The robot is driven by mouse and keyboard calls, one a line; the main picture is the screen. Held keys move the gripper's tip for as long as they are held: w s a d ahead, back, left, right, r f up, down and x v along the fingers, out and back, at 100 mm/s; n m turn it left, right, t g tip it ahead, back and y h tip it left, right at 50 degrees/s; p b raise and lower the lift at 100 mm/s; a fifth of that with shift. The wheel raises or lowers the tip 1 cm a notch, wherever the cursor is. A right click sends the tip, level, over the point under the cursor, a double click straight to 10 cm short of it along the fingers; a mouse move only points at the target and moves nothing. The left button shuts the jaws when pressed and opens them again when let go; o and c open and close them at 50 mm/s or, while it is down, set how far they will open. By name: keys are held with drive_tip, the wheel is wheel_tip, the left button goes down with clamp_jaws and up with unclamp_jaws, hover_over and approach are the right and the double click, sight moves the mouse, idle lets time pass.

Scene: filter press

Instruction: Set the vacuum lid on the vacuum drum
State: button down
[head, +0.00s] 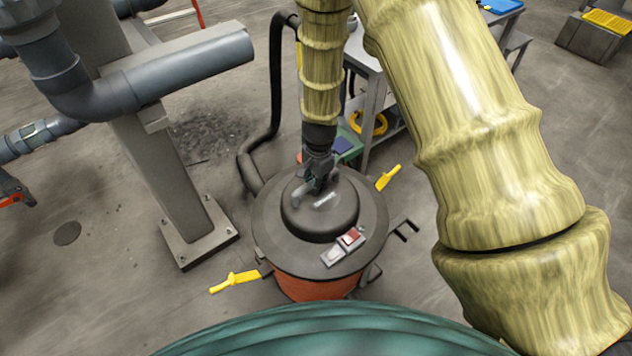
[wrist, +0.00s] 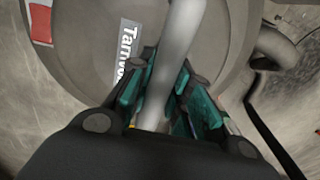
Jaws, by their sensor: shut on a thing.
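The vacuum lid (head: 366,222) is a dark grey round cover with a raised dome, a label and switches, one of them red. It sits over the orange-red vacuum drum (head: 318,288); I cannot tell whether its rim is fully seated. My gripper (head: 318,182) is above the dome, shut on the lid's handle. In the wrist view my gripper (wrist: 160,95) has its teal-padded fingers on both sides of the grey bar handle (wrist: 182,40). The lid (wrist: 85,75) fills the background there. The drum is mostly hidden under the lid.
Yellow latches (head: 234,281) and (head: 388,178) stick out from the drum's sides. A black hose (head: 274,95) runs behind on the left. A grey post (head: 165,170) with pipes stands left. A metal cart (head: 375,95) stands behind. Open floor lies at the front left.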

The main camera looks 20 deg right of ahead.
drive_tip(key=shift+w+a+r+p, duration=0.1)
drive_tip(key=shift+w+a+p, duration=0.05)
drive_tip(key=shift+w+p, duration=0.35)
idle(0.3)
drive_tip(key=shift+f+b, duration=0.4)
drive_tip(key=shift+f, duration=1.15)
idle(0.4)
drive_tip(key=c, duration=1.2)
unclamp_jaws()
drive_tip(key=shift+c, duration=0.2)
drive_tip(key=shift+s+f, duration=0.1)
